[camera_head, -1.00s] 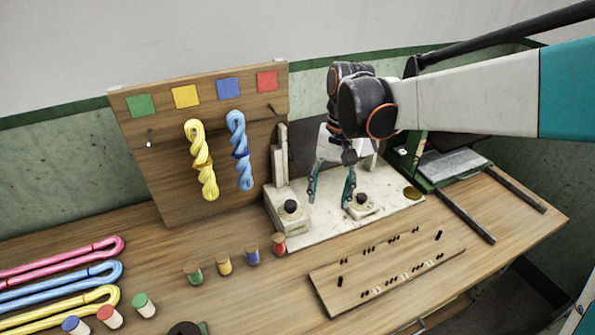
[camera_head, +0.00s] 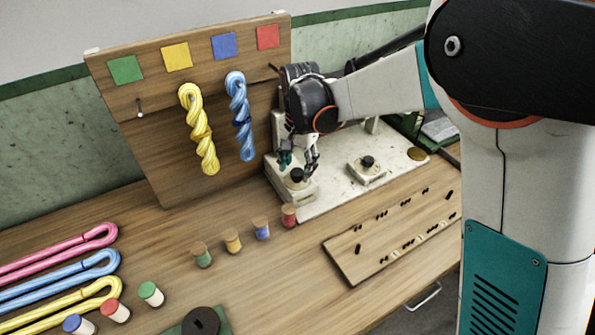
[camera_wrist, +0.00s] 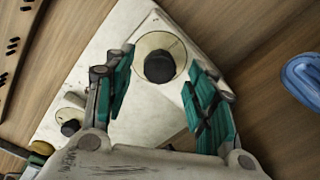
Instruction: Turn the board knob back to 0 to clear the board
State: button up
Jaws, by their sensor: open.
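Two black knobs sit on the white machine base (camera_head: 330,193). The left knob (camera_head: 297,175) stands on a raised white block at the base's front left corner. The right knob (camera_head: 367,162) is on a white pad further right. My gripper (camera_head: 299,160) is open, just above and behind the left knob. In the wrist view the left knob (camera_wrist: 159,66) sits on a pale round dial ahead of my gripper (camera_wrist: 163,85), between the lines of the spread fingers. The right knob (camera_wrist: 70,127) shows at lower left there. I cannot read the dial marks or tell which is the board knob.
A wooden board with yellow (camera_head: 198,130) and blue (camera_head: 240,115) skeins stands left of the machine. Several small spools, including a red one (camera_head: 289,215), stand in front. A pegged plank (camera_head: 395,235) lies at front right. Looped skeins (camera_head: 60,270) lie at far left.

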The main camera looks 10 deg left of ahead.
jog(key=shift+f, duration=0.8)
jog(key=c, duration=1.1)
jog(key=shift+n, duration=0.3)
jog(key=n, duration=0.4)
jog(key=shift+p, duration=0.35)
jog(key=n, duration=0.5)
jog(key=shift+p, duration=0.3)
jog(key=shift+n, duration=0.4)
